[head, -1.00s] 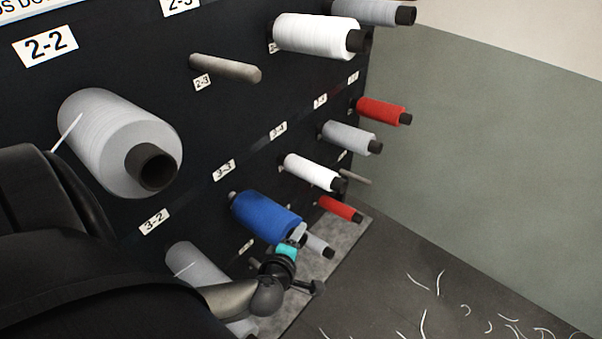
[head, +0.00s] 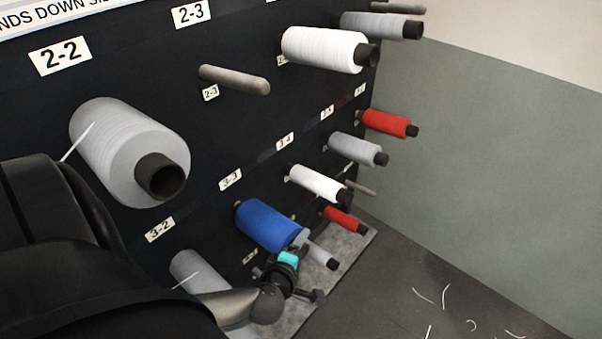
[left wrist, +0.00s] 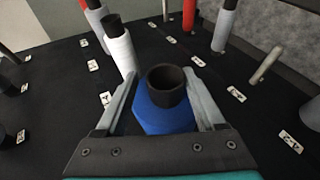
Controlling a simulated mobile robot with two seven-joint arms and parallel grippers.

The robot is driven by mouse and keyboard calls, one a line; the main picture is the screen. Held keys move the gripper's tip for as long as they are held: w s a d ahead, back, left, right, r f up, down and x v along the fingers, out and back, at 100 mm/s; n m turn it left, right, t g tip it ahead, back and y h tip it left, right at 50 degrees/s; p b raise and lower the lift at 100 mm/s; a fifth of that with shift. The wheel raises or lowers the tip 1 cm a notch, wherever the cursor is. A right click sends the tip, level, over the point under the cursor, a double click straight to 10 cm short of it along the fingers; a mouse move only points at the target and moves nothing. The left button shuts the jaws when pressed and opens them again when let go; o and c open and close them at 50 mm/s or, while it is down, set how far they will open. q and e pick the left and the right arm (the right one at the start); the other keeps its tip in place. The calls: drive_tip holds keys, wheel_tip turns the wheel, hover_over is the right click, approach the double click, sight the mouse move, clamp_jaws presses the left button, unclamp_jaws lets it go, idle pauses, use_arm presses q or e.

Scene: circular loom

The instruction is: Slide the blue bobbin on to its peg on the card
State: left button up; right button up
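The blue bobbin (head: 266,224) stands out from the dark card (head: 215,140), below the 3-3 label (head: 230,180). Its inner end is close to the card; I cannot tell how far its peg runs inside it. My left gripper (head: 299,240) is at the bobbin's outer end. In the left wrist view, the two grey fingers (left wrist: 162,100) flank the blue bobbin (left wrist: 165,120) closely and look shut on it. The open end of its black tube (left wrist: 167,82) faces the camera, dark inside. My right gripper is not in view.
A bare peg (head: 235,79) sticks out above, at 2-3. A white bobbin (head: 318,183) and a red bobbin (head: 344,219) stand just right of the blue one. Grey bobbins (head: 130,150) are at the left. The floor at the right has scattered thread scraps.

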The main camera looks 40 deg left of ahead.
use_arm(q)
drive_tip(key=shift+o, duration=0.9)
drive_tip(key=shift+s+d+f, duration=0.1)
drive_tip(key=shift+s+f, duration=0.05)
drive_tip(key=shift+f, duration=0.05)
drive_tip(key=d+r+b, duration=0.3)
drive_tip(key=d+b, duration=0.3)
drive_tip(key=d, duration=1.6)
drive_tip(key=shift+s+d, duration=0.2)
drive_tip(key=shift+s, duration=0.05)
